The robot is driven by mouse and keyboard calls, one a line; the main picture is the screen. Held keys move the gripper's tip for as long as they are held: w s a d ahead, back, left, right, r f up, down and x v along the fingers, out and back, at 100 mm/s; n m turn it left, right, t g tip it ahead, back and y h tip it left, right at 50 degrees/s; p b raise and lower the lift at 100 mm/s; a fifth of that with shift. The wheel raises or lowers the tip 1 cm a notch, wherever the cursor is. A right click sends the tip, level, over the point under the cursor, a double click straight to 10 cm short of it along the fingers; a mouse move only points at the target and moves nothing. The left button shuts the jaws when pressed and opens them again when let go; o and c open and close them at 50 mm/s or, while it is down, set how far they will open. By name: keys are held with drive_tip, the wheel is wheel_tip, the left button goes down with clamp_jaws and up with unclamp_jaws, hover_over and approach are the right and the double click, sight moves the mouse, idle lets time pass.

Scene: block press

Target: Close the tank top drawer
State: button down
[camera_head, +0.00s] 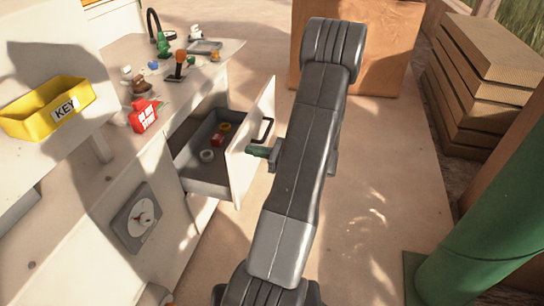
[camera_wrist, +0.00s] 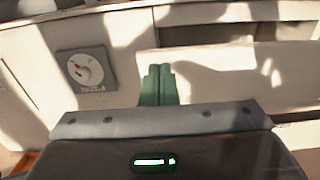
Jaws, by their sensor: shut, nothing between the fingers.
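The top drawer (camera_head: 251,142) of the white cabinet is pulled out. Its white front panel has a dark handle, and small items lie inside, including a red one and a white ring. My gripper (camera_head: 258,150), with green fingers, is shut and empty at the outer side of the drawer front, just below the handle. Whether it touches the panel I cannot tell.
A gauge plate (camera_head: 136,217) is on the cabinet face left of the drawer. A yellow KEY bin (camera_head: 48,108) and a red box (camera_head: 143,115) stand above. A wooden crate (camera_head: 395,50) and stacked boards (camera_head: 490,60) stand behind. Open floor lies right of my arm.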

sight(234, 147)
drive_tip(key=shift+b+x, duration=0.3)
drive_tip(key=shift+x, duration=1.5)
drive_tip(key=shift+a, duration=0.25)
drive_tip(key=p+x, duration=0.1)
drive_tip(key=x, duration=1.9)
drive_tip(key=shift+w+a+f, duration=0.1)
drive_tip(key=shift+a, duration=0.15)
drive_tip(key=shift+w+a, duration=0.1)
drive_tip(key=shift+a, duration=0.1)
drive_tip(key=shift+w, duration=0.1)
drive_tip(key=shift+a+r, duration=0.1)
drive_tip(key=shift+r, duration=0.1)
